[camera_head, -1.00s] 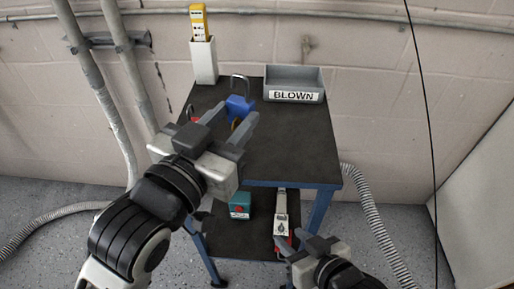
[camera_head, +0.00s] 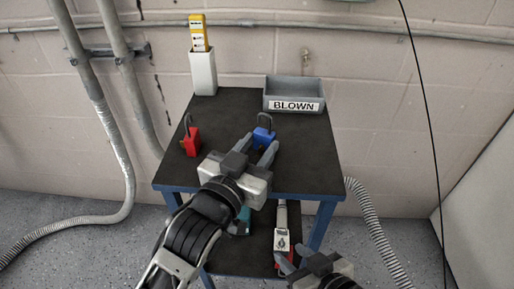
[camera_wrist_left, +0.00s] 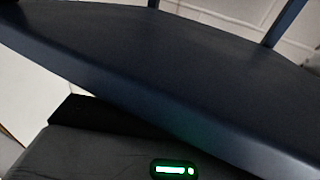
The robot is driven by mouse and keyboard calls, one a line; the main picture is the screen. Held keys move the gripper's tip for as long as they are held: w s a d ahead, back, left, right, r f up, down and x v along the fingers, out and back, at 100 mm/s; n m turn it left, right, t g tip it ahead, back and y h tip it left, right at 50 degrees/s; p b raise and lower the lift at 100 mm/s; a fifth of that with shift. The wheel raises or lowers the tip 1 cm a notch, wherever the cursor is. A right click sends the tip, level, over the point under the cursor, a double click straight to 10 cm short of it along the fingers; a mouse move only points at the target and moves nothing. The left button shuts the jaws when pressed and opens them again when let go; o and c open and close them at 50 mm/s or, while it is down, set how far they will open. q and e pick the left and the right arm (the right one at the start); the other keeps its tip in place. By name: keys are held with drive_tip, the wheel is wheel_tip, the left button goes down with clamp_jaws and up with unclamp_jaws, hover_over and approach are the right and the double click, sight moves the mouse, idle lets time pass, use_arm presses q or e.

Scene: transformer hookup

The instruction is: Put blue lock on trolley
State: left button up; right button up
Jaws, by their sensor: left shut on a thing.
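The blue lock (camera_head: 263,136) has a blue body and a grey shackle that stands up. In the head view it is between the fingertips of my left gripper (camera_head: 258,144), which is shut on it. The lock is over the black top of the trolley (camera_head: 303,165); I cannot tell whether it touches the surface. The left wrist view shows a dark edge, probably the trolley's, and no lock. My right gripper (camera_head: 291,257) is low at the front by the lower shelf, its fingers apart with no held object visible.
A red lock (camera_head: 190,142) stands on the left of the trolley top. A white holder (camera_head: 203,73) with a yellow device (camera_head: 198,34) is at the back left. A grey bin marked BLOWN (camera_head: 294,88) is at the back right. A grey-and-red tool (camera_head: 281,238) is on the lower shelf.

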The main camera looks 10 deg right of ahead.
use_arm(q)
drive_tip(key=shift+f, duration=0.1)
drive_tip(key=o, duration=1.1)
drive_tip(key=v, duration=1.2)
